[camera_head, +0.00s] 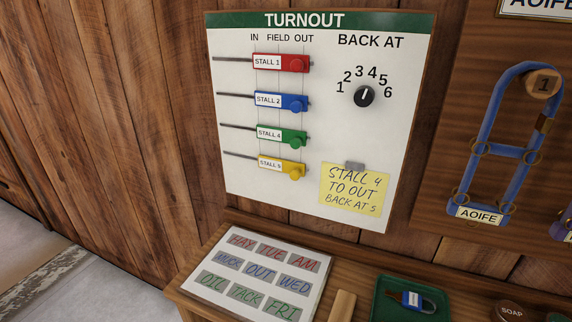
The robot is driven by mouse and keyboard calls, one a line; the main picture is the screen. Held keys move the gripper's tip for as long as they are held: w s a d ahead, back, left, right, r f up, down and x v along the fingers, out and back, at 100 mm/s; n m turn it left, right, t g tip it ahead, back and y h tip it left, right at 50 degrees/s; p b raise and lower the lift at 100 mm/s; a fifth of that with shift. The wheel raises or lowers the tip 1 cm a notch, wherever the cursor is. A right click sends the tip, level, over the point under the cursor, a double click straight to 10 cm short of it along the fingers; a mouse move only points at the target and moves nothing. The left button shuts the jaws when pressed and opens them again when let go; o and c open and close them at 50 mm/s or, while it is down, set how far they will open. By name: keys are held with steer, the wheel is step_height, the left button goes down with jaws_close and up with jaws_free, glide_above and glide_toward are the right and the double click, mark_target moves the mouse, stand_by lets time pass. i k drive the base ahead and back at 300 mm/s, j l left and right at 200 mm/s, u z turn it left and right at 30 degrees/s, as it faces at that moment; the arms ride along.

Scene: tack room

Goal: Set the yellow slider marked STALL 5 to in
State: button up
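The yellow slider (280,167) marked STALL 5 is the lowest of the sliders on the white TURNOUT board (240,195). Its white label is on the left and its round yellow knob on the right, towards the OUT side. Its dark rod shows bare to the left, with very little rod on the right. The headings IN, FIELD and OUT (281,38) run left to right above the sliders. My gripper is not in view, and nothing covers the yellow slider.
Green (281,134), blue (281,102) and red (281,63) sliders sit close above, similarly placed. A black dial (364,96) and yellow note (354,190) are to the right. A white word board (222,284) and green tray (385,310) lie on the shelf below.

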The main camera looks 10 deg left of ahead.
mark_target(296, 170)
steer(key=i+j, duration=0.1)
steer(key=j, duration=0.3)
steer(key=i+j, duration=0.1)
steer(key=j, duration=0.3)
steer(key=i+j, duration=0.1)
steer(key=j, duration=0.3)
steer(key=u, duration=0.05)
